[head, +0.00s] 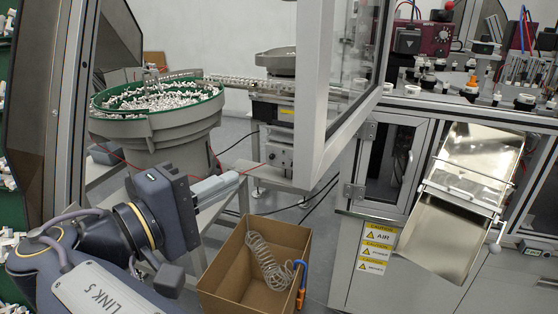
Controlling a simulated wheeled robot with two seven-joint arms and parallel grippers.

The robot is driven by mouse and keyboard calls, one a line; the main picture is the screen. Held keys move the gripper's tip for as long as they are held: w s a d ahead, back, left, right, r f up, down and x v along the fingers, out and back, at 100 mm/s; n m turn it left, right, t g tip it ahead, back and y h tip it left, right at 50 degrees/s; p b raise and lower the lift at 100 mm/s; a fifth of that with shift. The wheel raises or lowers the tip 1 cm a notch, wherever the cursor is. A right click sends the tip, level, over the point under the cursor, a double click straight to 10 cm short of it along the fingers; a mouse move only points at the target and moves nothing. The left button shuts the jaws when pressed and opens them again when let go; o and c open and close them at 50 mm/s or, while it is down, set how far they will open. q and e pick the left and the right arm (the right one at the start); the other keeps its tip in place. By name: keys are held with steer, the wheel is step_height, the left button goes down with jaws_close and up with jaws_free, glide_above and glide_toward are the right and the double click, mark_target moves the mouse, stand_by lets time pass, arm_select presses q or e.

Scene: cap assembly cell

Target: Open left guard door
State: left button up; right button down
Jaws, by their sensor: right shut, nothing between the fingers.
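The left guard door (62,110) appears as a tall grey-framed dark panel at the left edge of the head view. It stands at a steep angle with a small dark handle (84,66) on its edge, and it looks swung outward. A second framed glass door (312,95) stands out at an angle right of centre. My right gripper (238,180) is in front of the opening between the two doors, to the right of the left door and apart from its handle. Its fingers are together and empty. My left gripper is not in view.
A bowl feeder (160,124) with white parts stands behind my right gripper. A cardboard box (218,285) with a coiled hose sits below it. A machine cabinet (400,225) with warning labels and a metal chute (440,235) is at the right.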

mark_target(294, 168)
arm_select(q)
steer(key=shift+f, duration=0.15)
arm_select(e)
steer(key=w+d, duration=0.1)
steer(key=d, duration=0.2)
steer(key=w+d, duration=0.2)
steer(key=d, duration=0.2)
steer(key=w+d, duration=0.2)
steer(key=d, duration=0.1)
steer(key=shift+w+d, duration=0.15)
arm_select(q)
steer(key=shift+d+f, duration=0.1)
